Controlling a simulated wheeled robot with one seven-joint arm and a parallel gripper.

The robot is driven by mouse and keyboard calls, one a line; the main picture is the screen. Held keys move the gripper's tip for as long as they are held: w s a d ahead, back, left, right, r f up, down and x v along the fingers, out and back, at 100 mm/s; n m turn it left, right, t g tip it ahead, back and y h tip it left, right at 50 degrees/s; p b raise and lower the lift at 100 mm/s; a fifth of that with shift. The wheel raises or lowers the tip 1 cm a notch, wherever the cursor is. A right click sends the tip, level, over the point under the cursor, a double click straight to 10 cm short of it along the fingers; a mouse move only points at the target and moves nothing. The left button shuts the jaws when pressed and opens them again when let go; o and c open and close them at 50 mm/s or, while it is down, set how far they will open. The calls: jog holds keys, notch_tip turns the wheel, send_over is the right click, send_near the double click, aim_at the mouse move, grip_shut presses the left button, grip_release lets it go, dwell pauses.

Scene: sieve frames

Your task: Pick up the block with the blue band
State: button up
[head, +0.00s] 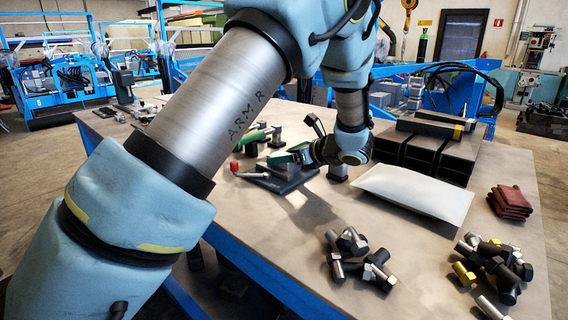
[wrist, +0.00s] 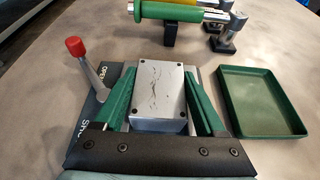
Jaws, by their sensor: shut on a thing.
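My gripper (wrist: 160,105) has two green fingers, one on each side of a silver block (wrist: 158,88). It is shut on that block. The block has a flat top face with dark scratch marks and a dark hole near each corner. No blue band shows on the faces I see; its lower sides are hidden. In the head view my gripper (head: 298,153) is low over the table, and the block cannot be made out there. A dark plate (wrist: 92,107) with "OPEN" lettering and a red-knobbed lever (wrist: 84,62) lies beside and partly beneath the left finger.
An empty green tray (wrist: 262,100) lies to the right. In the head view, a white pad (head: 415,192), dark rectangular tubes (head: 440,155), a red cloth (head: 511,202) and bolt piles (head: 358,256) occupy the table's right side.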

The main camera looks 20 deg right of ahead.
grip_shut()
jog(key=shift+r, duration=0.15)
dwell(0.4)
